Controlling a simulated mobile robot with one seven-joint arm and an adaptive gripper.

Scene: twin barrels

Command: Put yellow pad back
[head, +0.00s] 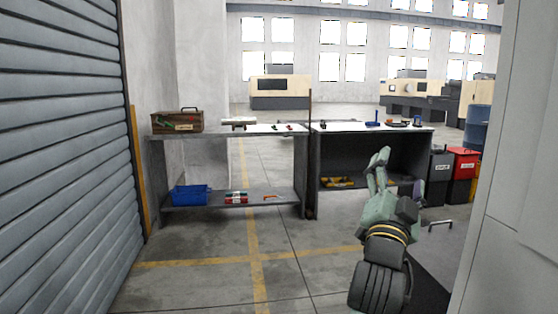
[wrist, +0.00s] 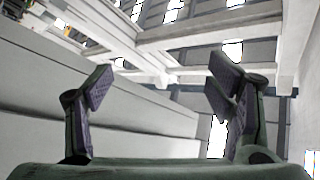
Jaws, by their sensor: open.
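My gripper (head: 396,178) is in front of the right workbench (head: 428,129) in the head view, raised and pointing up and away. In the wrist view its two fingers (wrist: 162,85) stand wide apart with nothing between them. Yellow items (head: 338,182) lie on the lower shelf of the right bench, left of my gripper. They are too small to tell whether one is the yellow pad. My gripper and arm hide part of that shelf.
The left bench (head: 228,134) holds a wooden toolbox (head: 178,122) on top and a blue bin (head: 192,195) below. Black and red bins (head: 464,163) stand right of the benches. A shutter (head: 60,150) is at left, a pale panel (head: 515,170) at right. The floor before the left bench is clear.

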